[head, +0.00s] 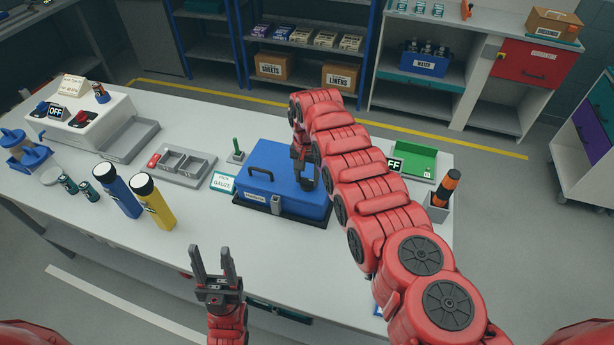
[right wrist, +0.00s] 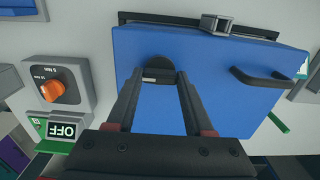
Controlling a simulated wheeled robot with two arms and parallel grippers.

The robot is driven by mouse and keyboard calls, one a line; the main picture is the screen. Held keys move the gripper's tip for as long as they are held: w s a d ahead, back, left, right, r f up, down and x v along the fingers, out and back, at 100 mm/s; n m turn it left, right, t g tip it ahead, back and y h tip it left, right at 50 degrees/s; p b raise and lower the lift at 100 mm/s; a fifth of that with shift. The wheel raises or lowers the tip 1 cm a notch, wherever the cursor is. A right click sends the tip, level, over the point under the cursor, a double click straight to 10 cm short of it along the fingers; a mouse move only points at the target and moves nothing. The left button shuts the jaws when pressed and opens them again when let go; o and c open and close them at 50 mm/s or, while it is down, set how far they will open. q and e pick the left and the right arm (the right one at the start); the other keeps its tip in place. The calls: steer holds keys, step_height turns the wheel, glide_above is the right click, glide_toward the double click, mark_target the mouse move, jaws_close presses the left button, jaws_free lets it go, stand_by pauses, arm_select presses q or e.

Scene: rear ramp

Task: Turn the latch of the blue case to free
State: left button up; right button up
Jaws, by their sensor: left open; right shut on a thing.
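The blue case (head: 262,181) lies closed on the white bench, with a dark handle (head: 261,173) on its left part and a grey metal clasp (head: 276,204) at its front edge. The clasp also shows at the top of the right wrist view (right wrist: 215,25). My right gripper (head: 307,184) reaches down onto the right part of the lid. In the right wrist view its fingers are shut on a dark round knob (right wrist: 157,66) on the lid; the knob's turn angle is unclear. My left gripper (head: 211,250) is open and empty in front of the bench edge.
A blue flashlight (head: 118,190) and a yellow one (head: 152,200) stand left of the case. A grey tray (head: 183,165) and a gauze card (head: 223,183) are nearer it.

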jaws_close()
